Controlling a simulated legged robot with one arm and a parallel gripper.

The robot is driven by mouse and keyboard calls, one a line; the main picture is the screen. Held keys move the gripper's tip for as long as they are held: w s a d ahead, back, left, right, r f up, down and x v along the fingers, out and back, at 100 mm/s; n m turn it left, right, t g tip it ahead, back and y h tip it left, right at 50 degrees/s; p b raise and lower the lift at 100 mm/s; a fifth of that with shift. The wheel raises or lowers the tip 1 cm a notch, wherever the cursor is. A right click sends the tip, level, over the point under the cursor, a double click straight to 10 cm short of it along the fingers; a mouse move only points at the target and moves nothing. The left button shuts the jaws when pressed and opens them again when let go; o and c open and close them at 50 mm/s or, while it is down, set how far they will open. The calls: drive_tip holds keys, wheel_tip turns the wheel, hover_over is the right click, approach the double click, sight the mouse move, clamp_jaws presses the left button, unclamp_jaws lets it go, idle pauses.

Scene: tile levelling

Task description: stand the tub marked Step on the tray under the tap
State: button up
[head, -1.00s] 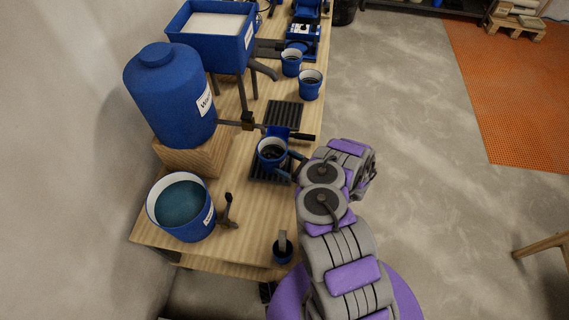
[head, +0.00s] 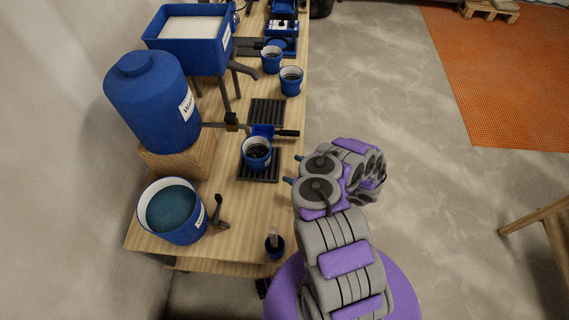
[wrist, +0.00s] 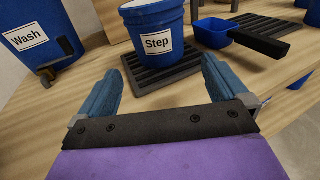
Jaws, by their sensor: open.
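The blue tub marked Step (head: 257,154) stands upright on a black ribbed tray (head: 258,177), at the end of the water tank's tap (head: 232,121).
A blue dipper with a black handle (wrist: 258,39) lies just beyond the tub. The Wash bucket (head: 172,212) and a small dark cup (head: 274,245) stand near the bench's front. A second ribbed tray (head: 267,112) lies behind, with two more blue tubs (head: 291,82) farther back.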

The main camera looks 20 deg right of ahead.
drive_tip(key=shift+s+d+r, duration=0.1)
drive_tip(key=shift+s+d, duration=0.05)
drive_tip(key=shift+s, duration=0.35)
drive_tip(key=w+a+r+n+g+y, duration=0.2)
drive_tip(key=a+r+n+g+y, duration=0.15)
drive_tip(key=a+r, duration=0.55)
drive_tip(key=w+a+r+n+g+y, duration=0.35)
drive_tip(key=a+r, duration=0.45)
drive_tip(key=r, duration=0.3)
drive_tip(key=s+a+r+n+g+h, duration=0.1)
drive_tip(key=s+a+r+n+g, duration=0.4)
drive_tip(key=r, duration=0.3)
drive_tip(key=s+a+r+n+g, duration=0.4)
drive_tip(key=s+r+n, duration=0.1)
drive_tip(key=r, duration=0.3)
drive_tip(key=s+r+n+g+h, duration=0.2)
drive_tip(key=s+r+n+h, duration=0.25)
drive_tip(key=s, duration=0.35)
drive_tip(key=s+r+n+g+h, duration=0.25)
drive_tip(key=s+h, duration=0.25)
drive_tip(key=s, duration=0.3)
drive_tip(key=s+d+n+t+h, duration=0.1)
drive_tip(key=s+d+t+h, duration=0.2)
drive_tip(key=s+d, duration=0.3)
drive_tip(key=s+d+r+n+t+h, duration=0.1)
drive_tip(key=s+d+n+t+h, duration=0.1)
drive_tip(key=s+d+h, duration=0.4)
drive_tip(key=d+t, duration=0.1)
drive_tip(key=d, duration=0.4)
drive_tip(key=shift+s, duration=0.3)
